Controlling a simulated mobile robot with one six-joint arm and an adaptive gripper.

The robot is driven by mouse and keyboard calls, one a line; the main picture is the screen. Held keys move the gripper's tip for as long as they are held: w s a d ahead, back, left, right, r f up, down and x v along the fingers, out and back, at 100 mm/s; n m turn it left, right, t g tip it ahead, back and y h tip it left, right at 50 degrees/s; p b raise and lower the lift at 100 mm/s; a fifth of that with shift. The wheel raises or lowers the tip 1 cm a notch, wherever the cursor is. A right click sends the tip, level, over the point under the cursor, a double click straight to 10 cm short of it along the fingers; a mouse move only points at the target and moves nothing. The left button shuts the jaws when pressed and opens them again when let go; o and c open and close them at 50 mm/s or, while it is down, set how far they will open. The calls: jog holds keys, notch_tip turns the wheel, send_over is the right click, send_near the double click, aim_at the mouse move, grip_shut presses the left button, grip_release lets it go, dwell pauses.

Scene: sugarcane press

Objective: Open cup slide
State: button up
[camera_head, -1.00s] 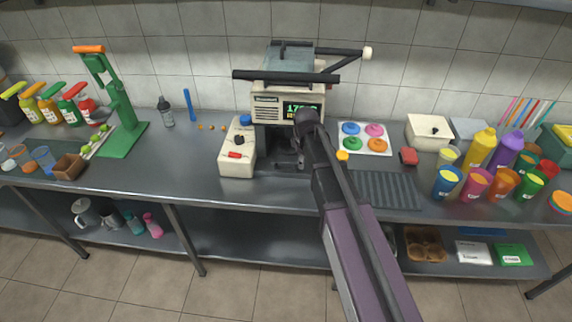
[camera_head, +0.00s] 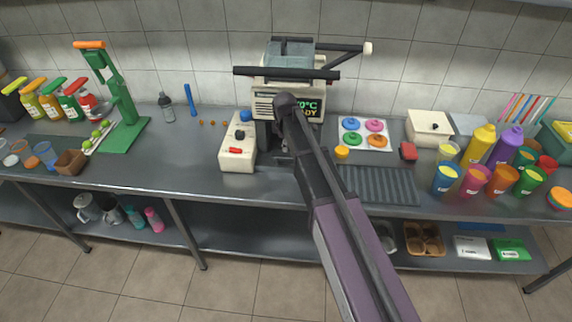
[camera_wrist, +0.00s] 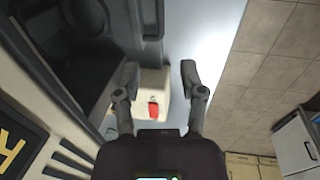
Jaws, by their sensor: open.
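The cup sealing machine (camera_head: 268,105) stands at the back middle of the counter, with a lit green and orange display partly covered by my arm. Its lower front, where the cup slide sits, is mostly hidden by my arm. In the wrist view a dark grey part of the machine (camera_wrist: 95,25) fills the upper left, with a short upright bar (camera_wrist: 151,20) on its right side; I cannot tell whether this is the slide's handle. My gripper (camera_wrist: 160,78) is open and empty close in front of the machine, its fingers apart from that bar.
A white control box (camera_head: 238,150) with a red switch stands left of the machine; it shows beyond my fingers in the wrist view (camera_wrist: 145,85). A ribbed drain mat (camera_head: 378,187) lies to the right. Colored cups (camera_head: 475,181) crowd the right. The counter's front left is clear.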

aim_at(286, 166)
jog(key=shift+w+f+b, duration=0.4)
jog(key=shift+f+b, duration=1.75)
jog(key=shift+f, duration=0.05)
jog(key=shift+w+f+b, duration=0.4)
jog(key=shift+f+b, duration=1.75)
jog(key=shift+f, duration=0.05)
jog(key=shift+w+f+b, duration=0.4)
jog(key=shift+f+b, duration=1.75)
jog(key=shift+f, duration=0.05)
grip_shut()
